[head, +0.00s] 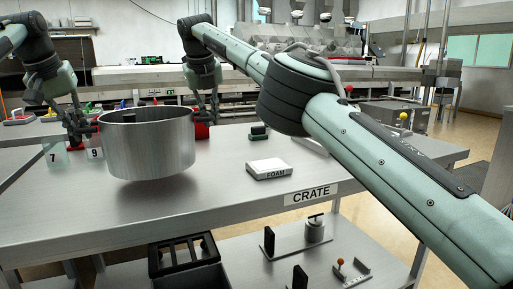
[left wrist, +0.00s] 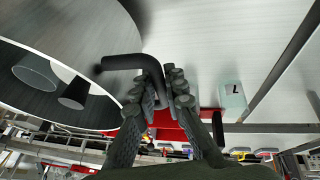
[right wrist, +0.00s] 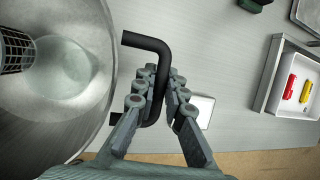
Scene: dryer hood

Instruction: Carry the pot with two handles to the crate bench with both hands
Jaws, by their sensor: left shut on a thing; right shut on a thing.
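The grey metal pot (head: 150,150) hangs over the left part of the bench top (head: 225,195) labelled CRATE. A shadow shows below it, and it looks level and slightly above the surface. My left gripper (head: 80,130) is at the pot's left side. In the left wrist view its fingers (left wrist: 166,85) are shut on a bent black handle (left wrist: 125,62). My right gripper (head: 204,112) is at the pot's right side. In the right wrist view its fingers (right wrist: 158,88) are shut on the other black handle (right wrist: 148,42). Dark items (left wrist: 72,94) show inside the pot.
A white FOAM block (head: 268,169) lies right of the pot, with a dark green object (head: 259,132) behind it. Tags 7 (head: 54,157) and 9 (head: 95,153) stand at the left. The front of the bench top is clear. A black rack (head: 186,262) sits on the lower shelf.

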